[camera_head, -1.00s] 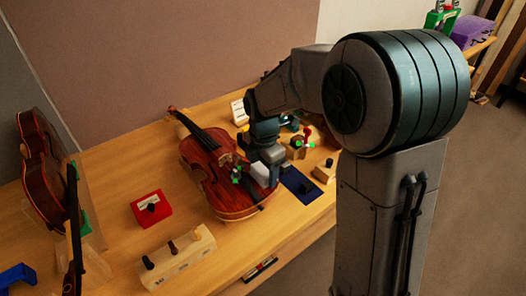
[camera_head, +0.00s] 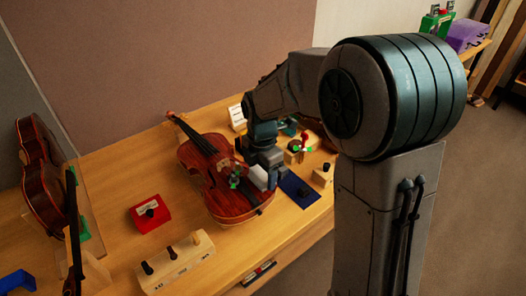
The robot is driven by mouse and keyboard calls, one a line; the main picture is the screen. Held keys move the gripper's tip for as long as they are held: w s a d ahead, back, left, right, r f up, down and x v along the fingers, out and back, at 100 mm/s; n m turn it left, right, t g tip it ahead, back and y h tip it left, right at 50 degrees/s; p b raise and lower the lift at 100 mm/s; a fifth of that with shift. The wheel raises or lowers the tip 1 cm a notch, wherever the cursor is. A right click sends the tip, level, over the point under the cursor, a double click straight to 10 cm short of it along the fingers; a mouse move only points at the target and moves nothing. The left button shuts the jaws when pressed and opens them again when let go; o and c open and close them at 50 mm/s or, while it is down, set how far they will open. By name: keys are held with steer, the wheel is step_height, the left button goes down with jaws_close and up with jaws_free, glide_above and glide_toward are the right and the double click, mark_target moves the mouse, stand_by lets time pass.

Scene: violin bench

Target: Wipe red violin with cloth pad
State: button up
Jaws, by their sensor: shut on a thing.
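The red violin (camera_head: 208,190) lies face up on the wooden bench, with its neck pointing to the far left. My gripper (camera_head: 265,180) is over the right side of the violin's body, beside the strings. It is shut on a small pale block, which looks like the cloth pad (camera_head: 257,178). The pad is low at the violin's top. I cannot tell whether it touches the wood. My gripper and wrist hide part of the violin's right edge.
A red box (camera_head: 150,214) and a wooden block with dark pegs (camera_head: 175,264) stand left and in front. Another violin (camera_head: 42,165) stands at the far left. A dark blue mat (camera_head: 299,190) and small wooden blocks lie right of my gripper. A white card (camera_head: 237,117) stands behind.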

mark_target(261, 170)
steer(key=r+p, duration=0.4)
steer(key=r, duration=0.3)
steer(key=shift+w+r, duration=0.15)
steer(key=shift+w, duration=0.05)
steer(key=shift+s+a, duration=0.1)
stand_by(0.6)
